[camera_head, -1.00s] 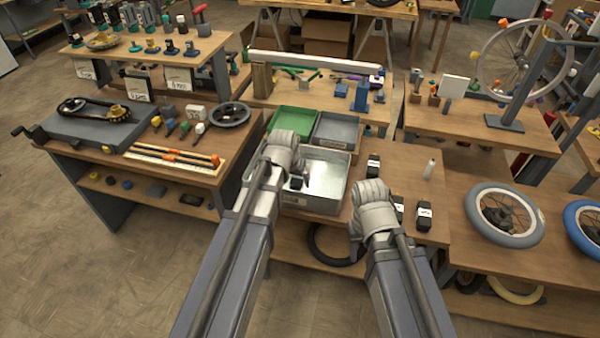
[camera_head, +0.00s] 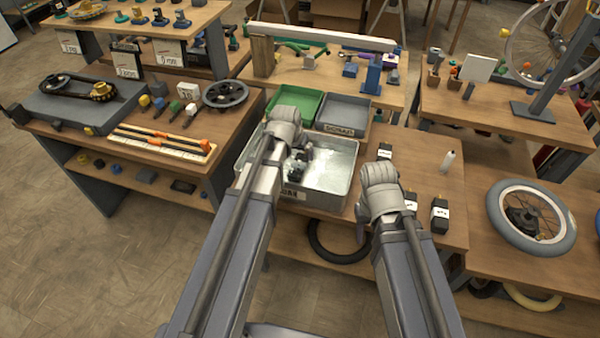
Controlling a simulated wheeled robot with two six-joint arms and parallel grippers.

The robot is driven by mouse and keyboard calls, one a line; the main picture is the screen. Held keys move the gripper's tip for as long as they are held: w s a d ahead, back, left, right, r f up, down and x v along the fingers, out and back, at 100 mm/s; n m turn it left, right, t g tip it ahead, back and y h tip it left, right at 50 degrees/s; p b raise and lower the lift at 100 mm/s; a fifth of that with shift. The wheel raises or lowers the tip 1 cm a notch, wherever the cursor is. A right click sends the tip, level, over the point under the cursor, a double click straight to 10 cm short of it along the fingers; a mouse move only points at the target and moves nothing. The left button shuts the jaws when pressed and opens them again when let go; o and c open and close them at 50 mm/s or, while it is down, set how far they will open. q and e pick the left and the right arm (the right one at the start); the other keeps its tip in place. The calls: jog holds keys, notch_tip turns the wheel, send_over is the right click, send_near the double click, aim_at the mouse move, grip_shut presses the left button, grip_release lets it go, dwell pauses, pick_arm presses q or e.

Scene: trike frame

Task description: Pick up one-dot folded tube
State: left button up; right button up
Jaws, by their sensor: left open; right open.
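Several small black folded tubes with white labels lie on the middle table: one at the back (camera_head: 385,152), one beside my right wrist (camera_head: 411,204), partly hidden, and one further right (camera_head: 439,215). The dots on their labels are too small to read. My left gripper (camera_head: 298,164) is open over the grey metal tray (camera_head: 322,198), its dark fingers partly hidden by my wrist. My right gripper (camera_head: 380,176) is by the table's front, left of the labelled tubes. Its fingers are hidden behind the wrist; I see nothing held in it.
A green bin (camera_head: 294,100) and a grey bin (camera_head: 343,113) stand behind the tray. A spoked wheel (camera_head: 531,217) lies further right. A black tyre (camera_head: 338,250) is below the tabletop.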

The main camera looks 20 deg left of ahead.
aim_at(299, 166)
pick_arm(q)
jog(key=shift+b+x, duration=0.65)
jog(key=shift+x, duration=0.4)
jog(key=shift+s+f, duration=0.1)
jog(key=shift+s, duration=0.1)
jog(key=shift+s+b+x, duration=0.2)
jog(key=shift+b+x, duration=3.45)
jog(key=shift+x, duration=0.1)
jog(key=shift+a+f, duration=0.15)
jog(key=shift+f, duration=0.25)
grip_shut()
